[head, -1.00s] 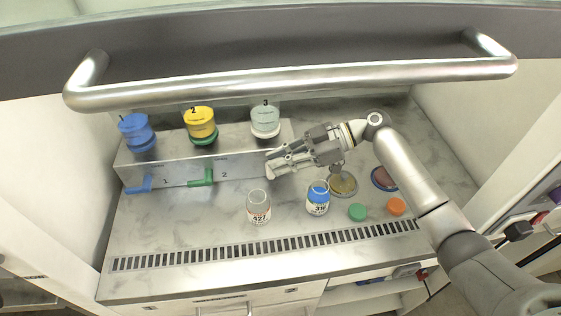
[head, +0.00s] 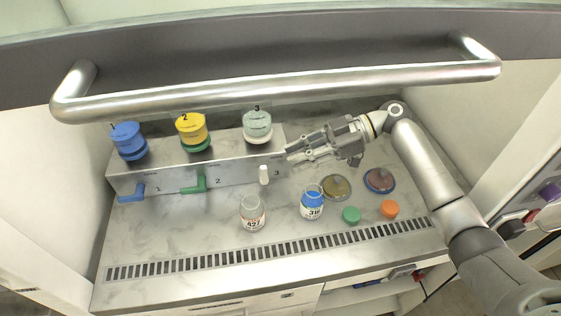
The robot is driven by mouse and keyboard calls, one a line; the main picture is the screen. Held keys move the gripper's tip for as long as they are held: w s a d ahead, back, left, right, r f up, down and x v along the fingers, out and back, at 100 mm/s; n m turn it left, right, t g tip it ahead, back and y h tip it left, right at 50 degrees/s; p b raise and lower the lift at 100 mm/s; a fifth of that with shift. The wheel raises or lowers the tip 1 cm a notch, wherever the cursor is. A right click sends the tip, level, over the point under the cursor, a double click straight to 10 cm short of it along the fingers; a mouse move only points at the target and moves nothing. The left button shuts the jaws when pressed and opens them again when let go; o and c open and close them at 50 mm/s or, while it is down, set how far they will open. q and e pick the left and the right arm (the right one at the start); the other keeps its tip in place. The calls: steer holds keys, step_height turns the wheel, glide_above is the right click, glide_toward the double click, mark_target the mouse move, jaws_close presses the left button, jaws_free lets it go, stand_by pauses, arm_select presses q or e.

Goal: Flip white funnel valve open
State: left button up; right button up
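The white valve (head: 264,175) is on the front face of the metal manifold, beside the label 3 and below the white-based funnel 3 (head: 257,126). Its handle stands upright, along the picture's vertical. My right gripper (head: 289,153) is just right of and above the white valve, apart from it. Its two fingers point left with a gap between them, and nothing is held. My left gripper is not in view.
The blue valve (head: 132,193) and green valve (head: 195,186) have handles lying sideways to the left. Bottle 427 (head: 252,213) and blue-topped bottle 318 (head: 312,204) stand in front. Two dishes and two caps lie at right. A steel handle bar (head: 280,82) crosses above.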

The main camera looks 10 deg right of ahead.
steer(key=v, duration=0.5)
steer(key=shift+d+r, duration=0.1)
steer(key=shift+d, duration=0.25)
